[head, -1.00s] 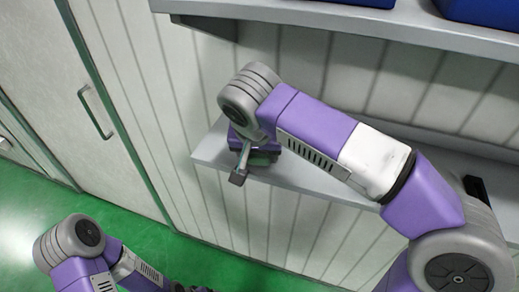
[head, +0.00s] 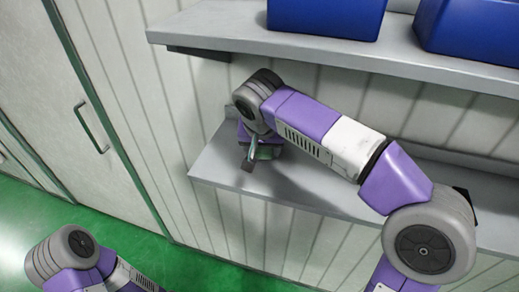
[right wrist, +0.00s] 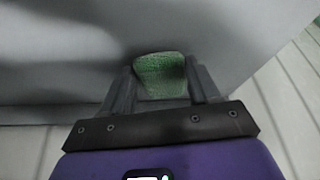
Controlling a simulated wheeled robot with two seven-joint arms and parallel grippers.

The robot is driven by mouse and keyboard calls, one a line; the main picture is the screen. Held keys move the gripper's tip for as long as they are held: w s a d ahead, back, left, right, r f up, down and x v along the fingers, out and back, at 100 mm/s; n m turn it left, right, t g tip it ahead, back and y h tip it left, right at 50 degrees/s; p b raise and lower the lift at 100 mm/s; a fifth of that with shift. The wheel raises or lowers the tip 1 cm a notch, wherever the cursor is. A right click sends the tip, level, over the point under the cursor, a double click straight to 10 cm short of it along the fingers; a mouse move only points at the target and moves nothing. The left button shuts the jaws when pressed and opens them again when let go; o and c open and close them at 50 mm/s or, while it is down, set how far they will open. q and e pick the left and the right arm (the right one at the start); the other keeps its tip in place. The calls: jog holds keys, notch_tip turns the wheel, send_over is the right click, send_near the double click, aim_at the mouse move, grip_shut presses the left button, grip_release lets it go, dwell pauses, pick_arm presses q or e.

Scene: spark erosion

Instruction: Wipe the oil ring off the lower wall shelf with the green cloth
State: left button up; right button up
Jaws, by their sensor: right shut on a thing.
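The lower wall shelf (head: 315,190) is a grey board on the panelled wall; it also fills much of the right wrist view (right wrist: 245,40). My right gripper (head: 249,158) is low over the left end of this shelf. It is shut on the green cloth (head: 268,152), which shows between the two fingers in the right wrist view (right wrist: 158,72). The cloth is at the shelf surface; I cannot tell for sure whether it touches. I cannot make out the oil ring; arm, cloth and shadow cover part of the shelf. My left gripper is out of view.
An upper shelf (head: 205,38) with blue bins (head: 325,15) hangs above my right arm. A cabinet door with a handle (head: 92,125) is on the left. The green floor (head: 165,245) lies below. The front middle of the lower shelf looks clear.

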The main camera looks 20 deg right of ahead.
jog(key=shift+w+d+f, duration=0.1)
jog(key=shift+w+f, duration=0.05)
jog(key=shift+s+a+b, duration=0.35)
jog(key=shift+s+a, duration=0.2)
jog(key=shift+s, duration=0.2)
jog(key=shift+s+a+r+b, duration=0.1)
jog(key=shift+s+a+b, duration=0.1)
jog(key=shift+s+a, duration=0.5)
jog(key=shift+s+a+r+b, duration=0.15)
jog(key=shift+s+a, duration=0.25)
jog(key=shift+s, duration=0.55)
jog(key=shift+s+a+f+b, duration=0.1)
jog(key=shift+s+a+b, duration=0.1)
jog(key=shift+s+a, duration=0.5)
jog(key=shift+s+d, duration=0.15)
jog(key=shift+r, duration=0.1)
notch_tip(320, 180, up, 6)
jog(key=p, duration=0.5)
jog(key=shift+p, duration=0.35)
notch_tip(320, 180, up, 3)
jog(key=p, duration=0.3)
